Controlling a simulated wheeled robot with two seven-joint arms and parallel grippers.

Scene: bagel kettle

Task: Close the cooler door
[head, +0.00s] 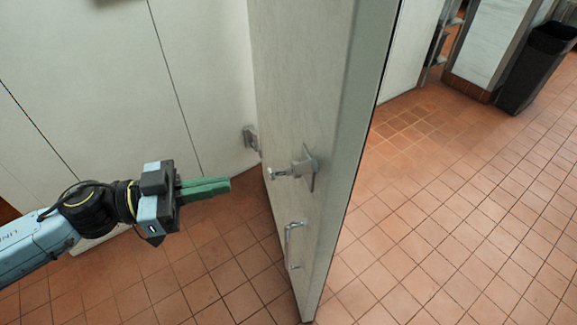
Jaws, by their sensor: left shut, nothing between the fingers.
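The cooler door (305,95) is a tall pale panel that stands open in the middle of the head view, its free edge toward me. A metal latch (303,168) and a lower handle (291,243) are fixed on its left face. My left gripper (230,184) comes in from the left with its green fingers shut and empty. In the picture its fingertips are left of the latch and apart from the door. My right gripper is not in view.
A pale wall (100,90) with a small metal catch (251,138) is behind the gripper. A black bin (537,68) stands at the far right by a pale cabinet or wall (490,40). The tiled floor (450,200) right of the door is clear.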

